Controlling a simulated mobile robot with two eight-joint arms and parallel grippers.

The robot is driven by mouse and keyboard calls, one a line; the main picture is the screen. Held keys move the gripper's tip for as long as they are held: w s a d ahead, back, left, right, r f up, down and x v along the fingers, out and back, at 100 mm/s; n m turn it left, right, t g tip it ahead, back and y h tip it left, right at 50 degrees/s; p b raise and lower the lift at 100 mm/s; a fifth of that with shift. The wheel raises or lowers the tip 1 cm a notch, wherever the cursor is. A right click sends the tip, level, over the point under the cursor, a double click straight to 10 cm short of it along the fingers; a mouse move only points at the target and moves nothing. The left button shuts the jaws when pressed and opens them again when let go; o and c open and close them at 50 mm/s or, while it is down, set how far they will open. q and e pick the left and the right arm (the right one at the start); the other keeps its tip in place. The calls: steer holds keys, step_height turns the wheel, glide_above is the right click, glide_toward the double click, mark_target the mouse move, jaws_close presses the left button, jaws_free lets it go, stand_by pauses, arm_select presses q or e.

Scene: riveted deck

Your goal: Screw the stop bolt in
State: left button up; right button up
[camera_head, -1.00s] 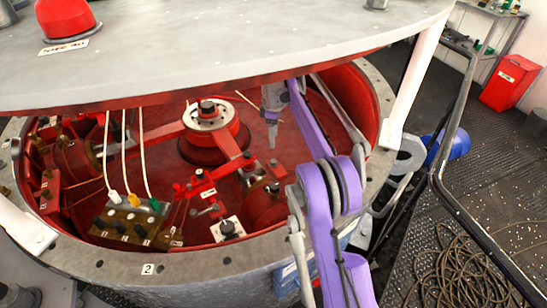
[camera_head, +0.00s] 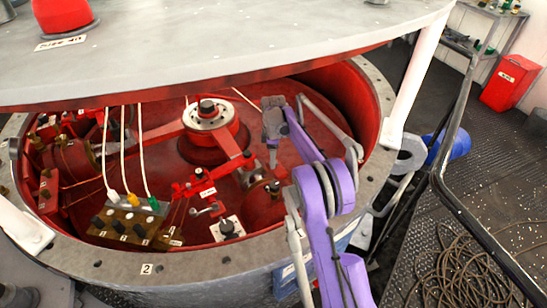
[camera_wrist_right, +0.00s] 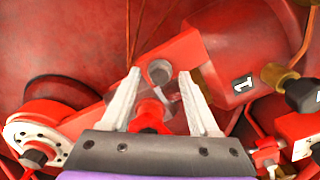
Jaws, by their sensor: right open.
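My right gripper (camera_head: 272,160) reaches into the red drum from the right, over the end of the red arm (camera_head: 231,145). In the right wrist view my right gripper (camera_wrist_right: 160,85) has its two pale fingers spread apart. A grey bolt head (camera_wrist_right: 159,72) on the red arm shows between the fingertips, apart from both. A red lobed part (camera_wrist_right: 151,117) shows nearer the palm, between the fingers. I cannot tell which of these is the stop bolt, or whether either is touched. My left gripper is not in view.
The hub (camera_head: 208,112) stands mid-drum under the raised grey lid (camera_head: 220,50). A terminal block (camera_head: 130,222) with white cables is at the front left. A red cylinder marked 1 (camera_wrist_right: 240,60) lies right of the fingers. A white lid post (camera_head: 408,90) stands right.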

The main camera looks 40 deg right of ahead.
jaws_close()
steer(key=shift+m, duration=0.3)
stand_by(0.3)
steer(key=m, duration=0.3)
steer(key=shift+m, duration=0.4)
steer(key=m, duration=0.3)
steer(key=shift+m, duration=0.3)
steer(key=m, duration=0.4)
steer(key=shift+m, duration=2.1)
